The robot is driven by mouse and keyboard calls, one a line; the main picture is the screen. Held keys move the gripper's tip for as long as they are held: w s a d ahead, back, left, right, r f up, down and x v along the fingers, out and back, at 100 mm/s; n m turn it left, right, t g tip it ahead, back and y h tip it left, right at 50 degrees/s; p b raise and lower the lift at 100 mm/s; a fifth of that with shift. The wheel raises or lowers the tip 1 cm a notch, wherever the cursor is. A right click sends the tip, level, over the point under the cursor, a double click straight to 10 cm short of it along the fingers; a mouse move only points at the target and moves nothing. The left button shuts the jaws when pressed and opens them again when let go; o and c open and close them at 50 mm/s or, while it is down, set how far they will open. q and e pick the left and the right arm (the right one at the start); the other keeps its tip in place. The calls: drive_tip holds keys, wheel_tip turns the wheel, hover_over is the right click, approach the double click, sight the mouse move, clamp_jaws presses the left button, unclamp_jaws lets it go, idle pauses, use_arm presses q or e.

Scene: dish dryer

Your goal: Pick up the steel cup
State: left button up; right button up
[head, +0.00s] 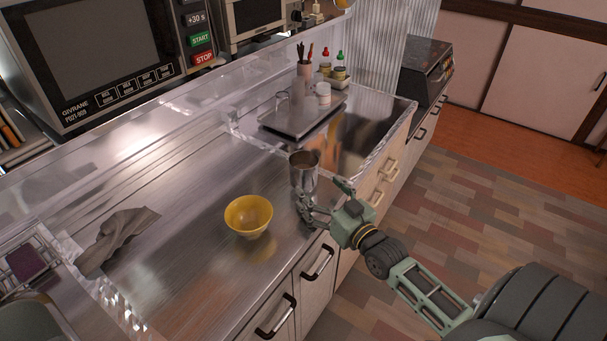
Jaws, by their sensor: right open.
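The steel cup (303,178) stands upright on the steel counter near its front edge, to the right of a yellow bowl. My right gripper (318,207) is at the cup's lower right side, with its fingers open close to the cup. One finger shows low in front of the cup; whether it touches the cup I cannot tell. My left gripper is not in the head view.
The yellow bowl (248,215) sits on the counter left of the cup. A crumpled grey cloth (118,238) lies further left. A microwave (95,60) stands at the back left.

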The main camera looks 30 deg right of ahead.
sight(312, 182)
drive_tip(key=w, duration=0.5)
drive_tip(key=shift+w, duration=0.2)
drive_tip(key=shift+c, duration=1)
drive_tip(key=c, duration=1.1)
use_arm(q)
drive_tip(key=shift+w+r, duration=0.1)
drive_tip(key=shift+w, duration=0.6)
use_arm(e)
drive_tip(key=shift+r, duration=0.1)
drive_tip(key=shift+c, duration=1.2)
